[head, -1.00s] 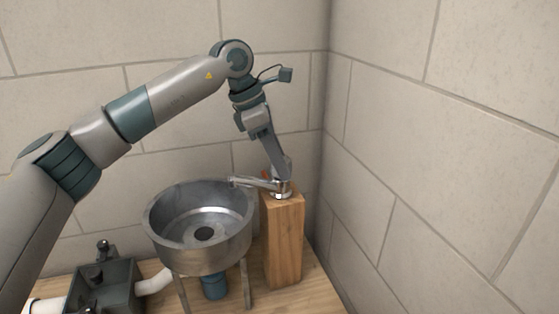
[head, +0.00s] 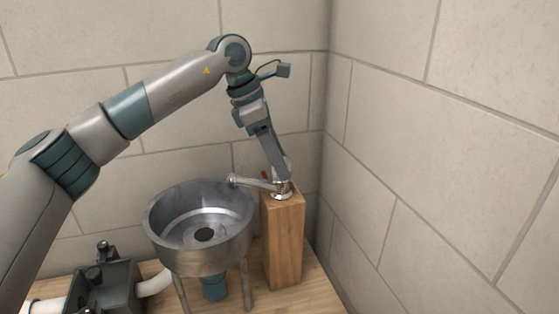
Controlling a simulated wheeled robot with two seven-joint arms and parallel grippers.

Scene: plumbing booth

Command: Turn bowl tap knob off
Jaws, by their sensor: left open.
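The bowl tap (head: 260,184) is a chrome tap on top of a wooden post (head: 284,242). Its spout reaches left over the rim of the grey metal bowl (head: 202,228). My left gripper (head: 281,172) points down at the tap's top from above and behind, with its fingers by the knob. The fingers hide most of the knob, and I cannot tell whether they touch it. A small red-orange part shows just left of the fingers. The left gripper is open. My right gripper is out of view.
A dark box-shaped fitting (head: 104,287) with a white pipe (head: 154,283) stands left of the bowl on the wooden surface. Tiled walls (head: 430,150) meet in a corner close behind and right of the post. A blue drain part (head: 214,287) hangs under the bowl.

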